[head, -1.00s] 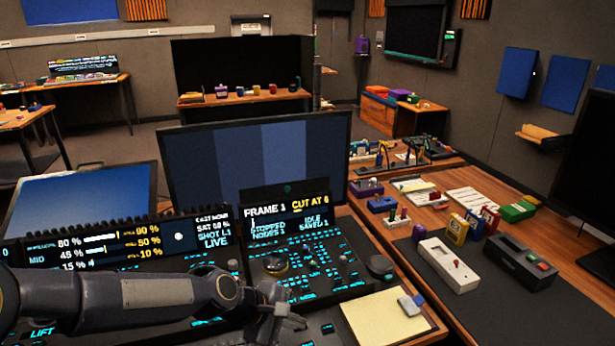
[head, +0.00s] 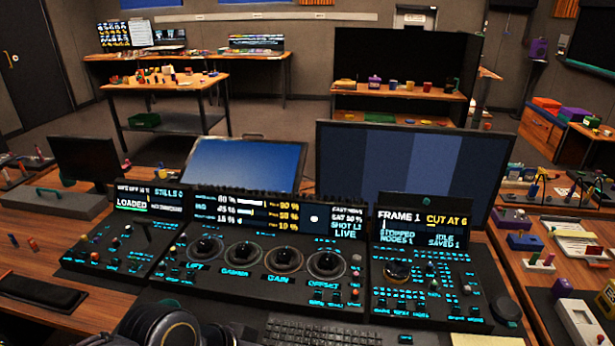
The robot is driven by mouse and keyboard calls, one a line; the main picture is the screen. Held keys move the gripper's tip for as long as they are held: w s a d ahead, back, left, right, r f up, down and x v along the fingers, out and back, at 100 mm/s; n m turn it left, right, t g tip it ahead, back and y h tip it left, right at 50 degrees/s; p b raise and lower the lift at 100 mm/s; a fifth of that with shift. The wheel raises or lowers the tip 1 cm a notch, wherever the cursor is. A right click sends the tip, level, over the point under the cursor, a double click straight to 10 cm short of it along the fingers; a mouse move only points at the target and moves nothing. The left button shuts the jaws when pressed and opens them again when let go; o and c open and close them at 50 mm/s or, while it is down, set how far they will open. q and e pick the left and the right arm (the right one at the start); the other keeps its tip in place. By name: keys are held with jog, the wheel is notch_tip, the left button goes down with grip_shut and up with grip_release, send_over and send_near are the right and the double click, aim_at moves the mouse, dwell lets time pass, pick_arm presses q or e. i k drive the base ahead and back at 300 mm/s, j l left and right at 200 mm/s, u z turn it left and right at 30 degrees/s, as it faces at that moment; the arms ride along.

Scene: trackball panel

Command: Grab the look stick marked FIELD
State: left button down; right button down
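No label reading FIELD can be made out, so I cannot tell which thing is the look stick. Neither of my grippers is in view.
A console panel (head: 262,285) with several trackballs and lit screens fills the middle. A large monitor (head: 412,165) and a tilted blue screen (head: 245,165) stand behind it. Black headphones (head: 172,328) and a keyboard (head: 325,333) lie in front. A yellow pad (head: 485,340) is at the lower right.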

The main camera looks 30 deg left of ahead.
aim_at(133, 260)
jog(key=u, duration=1.2)
jog(key=i+j+u, duration=0.1)
jog(key=j, duration=0.25)
jog(key=i+j+u, duration=0.1)
jog(key=j, duration=0.25)
jog(key=i+j+u, duration=0.1)
jog(key=i+j, duration=0.15)
jog(key=i+j+u, duration=0.1)
jog(key=j, duration=0.3)
jog(key=l+u, duration=0.1)
jog(key=u, duration=0.3)
jog(key=l+u, duration=0.1)
jog(key=u, duration=0.35)
jog(key=l+u, duration=0.15)
jog(key=u, duration=0.25)
jog(key=i, duration=0.05)
